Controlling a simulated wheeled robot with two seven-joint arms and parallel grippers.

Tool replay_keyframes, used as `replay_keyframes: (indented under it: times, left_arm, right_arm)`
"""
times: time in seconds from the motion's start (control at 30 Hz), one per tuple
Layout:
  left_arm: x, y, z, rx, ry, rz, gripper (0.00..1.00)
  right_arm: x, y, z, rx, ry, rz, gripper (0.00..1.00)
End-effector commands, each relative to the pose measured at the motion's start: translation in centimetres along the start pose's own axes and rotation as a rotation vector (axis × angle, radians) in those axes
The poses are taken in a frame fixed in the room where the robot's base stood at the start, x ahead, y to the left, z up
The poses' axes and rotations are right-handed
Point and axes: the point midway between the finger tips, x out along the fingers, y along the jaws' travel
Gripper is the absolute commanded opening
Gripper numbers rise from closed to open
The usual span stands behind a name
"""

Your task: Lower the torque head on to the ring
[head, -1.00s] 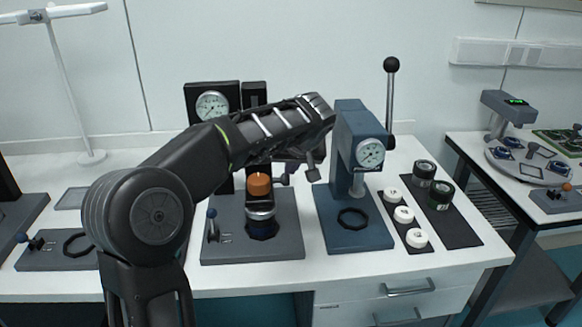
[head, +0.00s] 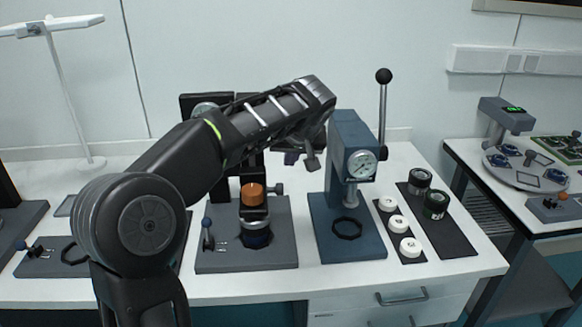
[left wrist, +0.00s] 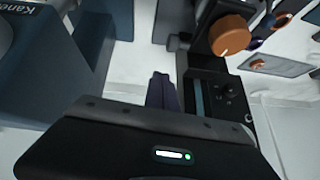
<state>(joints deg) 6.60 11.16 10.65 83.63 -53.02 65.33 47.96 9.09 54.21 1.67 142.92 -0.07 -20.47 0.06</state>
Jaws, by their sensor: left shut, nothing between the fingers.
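The torque head with its orange knob (head: 253,194) is on the black upright of the grey middle station. It sits just above a dark blue and silver round part (head: 257,234) on that station's base. The ring cannot be told apart clearly there, nor whether head and part touch. The orange knob also shows in the left wrist view (left wrist: 230,35). My left gripper (head: 312,161) is above and right of the torque head, near the blue press. Its fingers (left wrist: 162,92) are shut and empty. My right gripper is not in view.
The blue press (head: 352,150) with a dial and a tall black-knobbed lever (head: 382,105) stands close right of my gripper. Mats with white rings (head: 397,224) and black cylinders (head: 436,204) lie further right. My left arm hides part of the station's upright and gauge.

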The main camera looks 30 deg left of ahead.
Motion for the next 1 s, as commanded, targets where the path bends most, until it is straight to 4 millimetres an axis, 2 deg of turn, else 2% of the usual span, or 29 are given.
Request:
replay_keyframes:
  times: [0.2,0.4,1.0]
  left_arm:
    - [-4.6,0.0,0.0,-0.002,0.004,0.0,0.0]
    - [-7.0,-0.1,-0.1,-0.002,0.002,-0.002,0.0]
    - [-7.5,-0.1,-0.1,-0.002,0.002,-0.002,0.0]
  right_arm:
    - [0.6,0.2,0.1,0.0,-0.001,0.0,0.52]
    - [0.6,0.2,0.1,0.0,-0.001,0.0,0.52]
    - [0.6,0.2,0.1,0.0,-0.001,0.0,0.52]
